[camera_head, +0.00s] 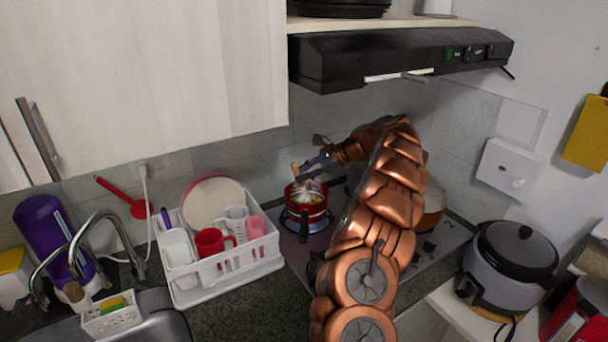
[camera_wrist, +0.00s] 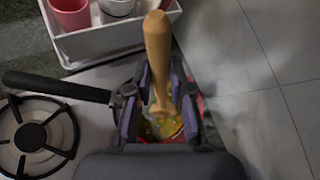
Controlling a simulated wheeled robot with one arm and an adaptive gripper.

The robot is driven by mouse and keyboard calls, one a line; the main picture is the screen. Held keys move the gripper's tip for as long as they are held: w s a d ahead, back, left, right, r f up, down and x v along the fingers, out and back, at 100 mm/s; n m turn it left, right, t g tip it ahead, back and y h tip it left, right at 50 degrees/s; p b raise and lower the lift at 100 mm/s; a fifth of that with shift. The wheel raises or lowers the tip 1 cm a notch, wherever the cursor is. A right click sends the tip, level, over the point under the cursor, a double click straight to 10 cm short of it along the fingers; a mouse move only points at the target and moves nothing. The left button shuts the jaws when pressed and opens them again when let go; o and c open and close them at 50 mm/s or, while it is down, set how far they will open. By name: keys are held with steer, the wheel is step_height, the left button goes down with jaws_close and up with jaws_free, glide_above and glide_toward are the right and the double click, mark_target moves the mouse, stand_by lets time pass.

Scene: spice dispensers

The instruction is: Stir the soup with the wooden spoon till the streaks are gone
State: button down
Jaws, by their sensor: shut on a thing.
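A small red pot (camera_head: 305,207) with a dark handle stands on a burner of the hob, below the range hood. Yellowish soup (camera_wrist: 163,127) with pale and greenish patches shows inside it in the wrist view, and whitish steam rises from it. My gripper (camera_head: 312,166) is over the pot. It is shut on the wooden spoon (camera_wrist: 158,55), whose handle stands up between the purple-sided fingers (camera_wrist: 160,105). The spoon's handle top also shows in the head view (camera_head: 295,168). The spoon's lower end is hidden by the fingers and the soup.
A white dish rack (camera_head: 225,268) with a plate and cups stands left of the hob. The black range hood (camera_head: 400,55) hangs above. An amber pot (camera_head: 432,212) is behind my arm at right. A rice cooker (camera_head: 510,265) stands further right. An empty burner (camera_wrist: 38,137) shows beside the pot.

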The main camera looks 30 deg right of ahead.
steer(key=s+a+r, duration=0.1)
steer(key=a+r, duration=0.2)
steer(key=r, duration=0.4)
steer(key=shift+s+r, duration=0.35)
steer(key=shift+a, duration=0.1)
stand_by(0.4)
